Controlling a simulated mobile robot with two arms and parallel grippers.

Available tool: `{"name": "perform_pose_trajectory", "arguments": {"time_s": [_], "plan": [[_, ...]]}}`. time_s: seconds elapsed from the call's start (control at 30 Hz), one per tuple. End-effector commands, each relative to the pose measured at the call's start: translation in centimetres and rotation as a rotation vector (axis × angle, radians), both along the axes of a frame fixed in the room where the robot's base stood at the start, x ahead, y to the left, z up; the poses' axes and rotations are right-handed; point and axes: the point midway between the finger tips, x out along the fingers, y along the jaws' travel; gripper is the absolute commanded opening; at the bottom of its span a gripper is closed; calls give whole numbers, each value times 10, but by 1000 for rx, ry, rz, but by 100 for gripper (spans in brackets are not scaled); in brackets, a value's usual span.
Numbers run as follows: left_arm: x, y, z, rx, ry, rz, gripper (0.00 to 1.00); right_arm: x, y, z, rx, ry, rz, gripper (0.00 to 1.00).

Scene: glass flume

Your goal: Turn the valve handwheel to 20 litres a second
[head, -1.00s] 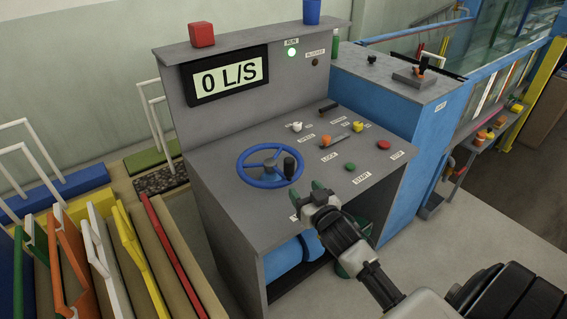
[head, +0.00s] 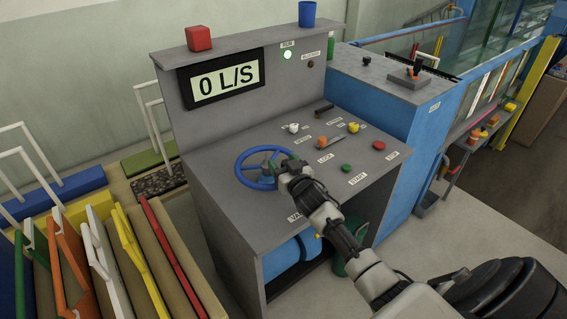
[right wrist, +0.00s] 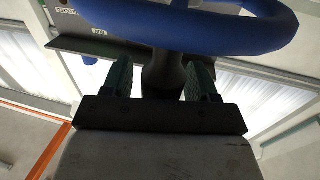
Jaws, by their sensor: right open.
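The blue valve handwheel (head: 239,168) lies on the sloping top of the grey console. The display (head: 228,83) above it reads 0 L/S. My right gripper (head: 284,166) is at the wheel's right side and covers its dark handle in the head view. In the right wrist view, the dark handle (right wrist: 163,72) stands between the two open fingers of the gripper (right wrist: 158,82), with gaps at both sides. The blue wheel rim (right wrist: 215,30) passes just beyond the fingertips. My left gripper is not in view.
Beside the wheel are a white knob (head: 293,127), a yellow knob (head: 353,127), a green button (head: 346,168) and a red button (head: 379,145). A red block (head: 200,38) and a blue cup (head: 307,14) stand on the console's top ledge. A green lamp (head: 288,55) is lit.

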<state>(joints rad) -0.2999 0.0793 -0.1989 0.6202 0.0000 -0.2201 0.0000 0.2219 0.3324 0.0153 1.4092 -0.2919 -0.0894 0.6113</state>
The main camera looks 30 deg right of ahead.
Motion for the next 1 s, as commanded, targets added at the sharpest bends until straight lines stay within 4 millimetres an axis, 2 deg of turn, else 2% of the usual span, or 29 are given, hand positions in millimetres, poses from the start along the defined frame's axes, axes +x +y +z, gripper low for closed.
{"name": "perform_pose_trajectory", "arguments": {"time_s": [0.2, 0.23, 0.6, 0.83, 1.0], "plan": [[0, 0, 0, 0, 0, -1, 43, 0, 0, 0, 0, 0, 0, 59], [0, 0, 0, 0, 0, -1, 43, 0, 0, 0, 0, 0, 0, 56], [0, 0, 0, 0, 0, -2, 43, 0, 0, 0, 0, 1, 0, 0], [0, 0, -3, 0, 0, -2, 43, 1, 1, -1, 2, 1, -7, 0], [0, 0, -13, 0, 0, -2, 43, 5, 8, -4, 5, -1, -42, 0]]}}
